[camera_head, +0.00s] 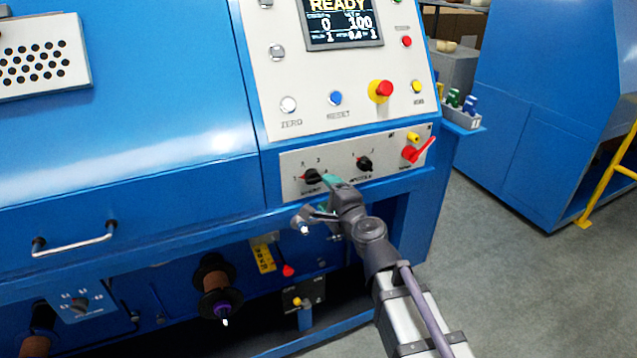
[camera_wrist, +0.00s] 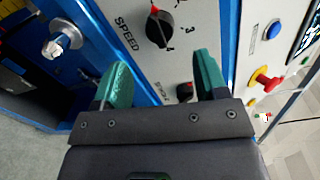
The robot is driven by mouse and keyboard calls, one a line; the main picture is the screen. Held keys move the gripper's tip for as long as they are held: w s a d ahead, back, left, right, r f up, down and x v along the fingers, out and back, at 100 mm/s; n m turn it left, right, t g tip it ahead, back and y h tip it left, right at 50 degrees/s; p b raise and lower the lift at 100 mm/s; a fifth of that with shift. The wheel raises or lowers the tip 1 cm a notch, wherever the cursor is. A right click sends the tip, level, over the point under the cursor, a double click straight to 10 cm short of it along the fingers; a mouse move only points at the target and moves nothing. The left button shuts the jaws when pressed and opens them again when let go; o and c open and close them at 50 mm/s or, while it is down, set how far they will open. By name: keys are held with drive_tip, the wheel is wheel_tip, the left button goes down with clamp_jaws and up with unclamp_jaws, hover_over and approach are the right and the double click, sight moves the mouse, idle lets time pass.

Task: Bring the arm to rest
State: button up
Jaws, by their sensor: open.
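My gripper (camera_head: 327,195) is in front of the lower control panel (camera_head: 345,172) of a blue machine, its green fingers apart and empty. In the wrist view the gripper (camera_wrist: 161,70) shows its two green fingers spread. The black speed knob (camera_wrist: 160,27) with a red mark lies ahead of the gap, apart from both fingers. In the head view the same knob (camera_head: 312,176) sits just left of the upper fingertip. Whether that tip touches the panel cannot be told. My arm reaches in from the lower right.
A second black knob (camera_head: 364,163) and a red lever (camera_head: 418,150) are right of the gripper. A silver bolt-like fitting (camera_head: 303,226) is just below left. A spool (camera_head: 216,287) hangs lower left. The screen (camera_head: 342,22) reads READY. Open floor (camera_head: 510,270) lies to the right.

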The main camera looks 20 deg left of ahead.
drive_tip(key=v, duration=0.3)
